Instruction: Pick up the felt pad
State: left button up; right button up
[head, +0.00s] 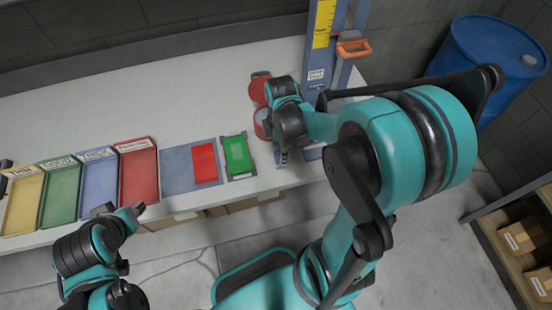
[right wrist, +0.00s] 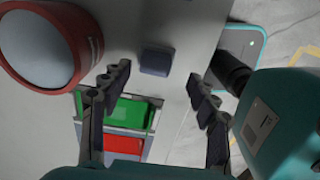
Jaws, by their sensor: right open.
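A small dark blue-grey block with rounded corners, which looks like the felt pad (right wrist: 157,60), lies on the pale table in the right wrist view. My right gripper (right wrist: 158,82) is open, with its fingers spread on either side of the pad's line and nothing between them. Whether the fingers are level with the pad or above it, I cannot tell. In the head view my right gripper (head: 283,157) is over the table's front edge, and I cannot make out the pad there. My left gripper (head: 122,211) is in front of the table, left of centre; its jaws are unclear.
Red-rimmed round canisters (right wrist: 40,45) stand close beside my right gripper. A green piece (head: 237,155) sits in a dark tray; a red piece (head: 204,163) lies on a grey-blue mat (head: 176,168). Several coloured trays line the left. A blue upright (head: 318,75) stands behind.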

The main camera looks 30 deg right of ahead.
jog(key=f, duration=0.1)
jog(key=f+b, duration=0.1)
jog(key=f, duration=0.1)
jog(key=f+b, duration=0.1)
jog(key=shift+w+d+f, duration=0.1)
jog(key=shift+w+f, duration=0.25)
jog(key=shift+c, duration=1.2)
jog(key=c, duration=1.1)
jog(key=shift+r, duration=0.1)
notch_tip(320, 180, up, 4)
jog(key=shift+r+p, duration=0.15)
jog(key=shift+p, duration=0.95)
jog(key=s+d+r+p, duration=0.1)
jog(key=s+d+r, duration=0.1)
jog(key=s, duration=0.1)
jog(key=s+d+r+p, duration=0.1)
jog(key=s+d+r, duration=0.1)
jog(key=s, duration=0.1)
jog(key=s+d+r+p, duration=0.1)
jog(key=s+r+p, duration=0.1)
jog(key=s, duration=0.2)
jog(key=shift+s+d+r, duration=0.1)
jog(key=shift+d+r, duration=0.2)
jog(key=shift+d, duration=0.1)
